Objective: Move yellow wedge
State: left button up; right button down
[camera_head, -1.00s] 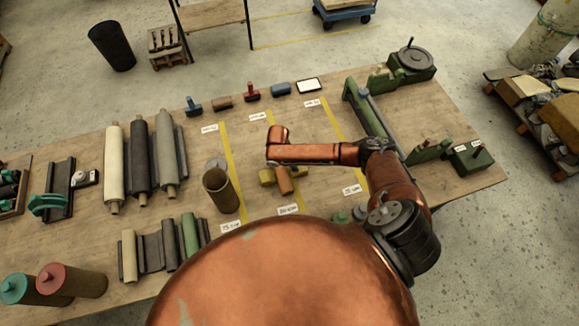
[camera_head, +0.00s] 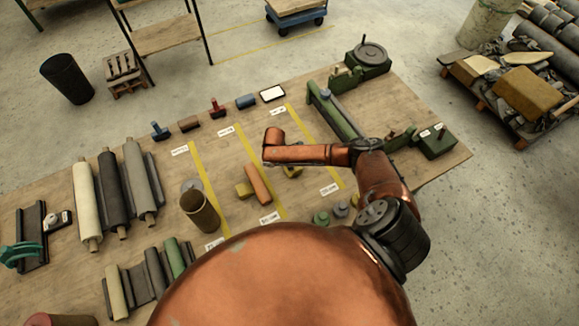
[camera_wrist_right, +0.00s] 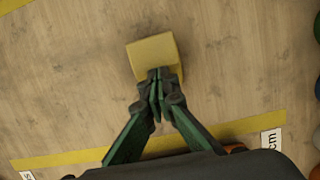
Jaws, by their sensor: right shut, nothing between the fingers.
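A yellow block (camera_wrist_right: 153,55), which looks like the wedge, lies on the wooden table between two yellow tape lines in the right wrist view. My left gripper is not in view.
Several small knobs (camera_head: 321,218) stand near the front. An open brown cylinder (camera_head: 201,210) and long rolls (camera_head: 113,192) are at left. A green machine (camera_head: 335,115) stands on the right. Small tools line the back edge.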

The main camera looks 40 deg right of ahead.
jog(key=shift+s, duration=0.1)
jog(key=shift+r+p, duration=0.25)
jog(key=shift+p, duration=0.1)
jog(key=p+v, duration=0.7)
jog(key=v, duration=0.2)
jog(key=shift+r, duration=0.25)
jog(key=shift+a+f, duration=0.1)
jog(key=shift+a, duration=0.1)
